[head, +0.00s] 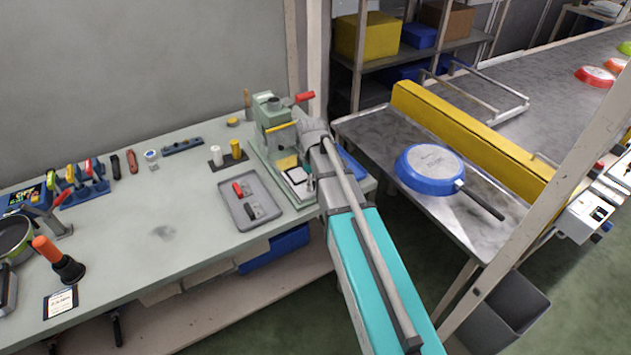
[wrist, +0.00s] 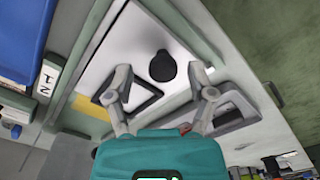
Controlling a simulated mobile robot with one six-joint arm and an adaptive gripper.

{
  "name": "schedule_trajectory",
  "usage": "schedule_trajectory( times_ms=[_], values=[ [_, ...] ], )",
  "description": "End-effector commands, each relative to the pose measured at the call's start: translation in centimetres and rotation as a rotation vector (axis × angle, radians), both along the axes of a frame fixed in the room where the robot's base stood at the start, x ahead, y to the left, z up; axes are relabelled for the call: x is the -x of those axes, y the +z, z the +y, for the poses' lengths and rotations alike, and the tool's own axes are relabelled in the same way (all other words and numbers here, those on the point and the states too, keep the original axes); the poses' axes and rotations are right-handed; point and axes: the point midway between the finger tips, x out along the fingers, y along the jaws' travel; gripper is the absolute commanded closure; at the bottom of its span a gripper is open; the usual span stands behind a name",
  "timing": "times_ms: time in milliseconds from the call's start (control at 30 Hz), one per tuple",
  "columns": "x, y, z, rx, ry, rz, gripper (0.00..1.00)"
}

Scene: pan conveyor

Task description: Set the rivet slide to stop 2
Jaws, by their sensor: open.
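A green riveting machine (head: 272,118) with a red-handled lever stands at the right end of the bench. A white plate (head: 297,178) lies at its base, partly hidden by my arm. In the wrist view a black round knob (wrist: 162,66) stands on the pale plate (wrist: 125,52); I cannot tell for sure that it belongs to the rivet slide. My gripper (wrist: 163,92) is open and empty, its fingers spread with the knob a little beyond and between their tips. In the head view my arm hides most of the gripper. A small marked label (wrist: 47,77) shows at left; which stop the slide is at cannot be told.
A blue bin (wrist: 20,35) lies at the left of the wrist view. A blue pan (head: 430,165) rests on the metal table to the right. The middle of the bench is clear.

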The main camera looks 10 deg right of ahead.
Motion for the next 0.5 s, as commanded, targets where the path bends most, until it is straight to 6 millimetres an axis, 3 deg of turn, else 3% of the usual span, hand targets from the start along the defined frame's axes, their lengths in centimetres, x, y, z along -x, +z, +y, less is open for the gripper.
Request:
schedule_trajectory(
  times_ms=[100, 500],
  values=[
    [0.00, 0.01, -0.02, 0.000, 0.000, 0.000, 0.30],
    [-0.04, 0.01, -0.08, 0.000, -0.001, -0.001, 1.00]
  ],
)
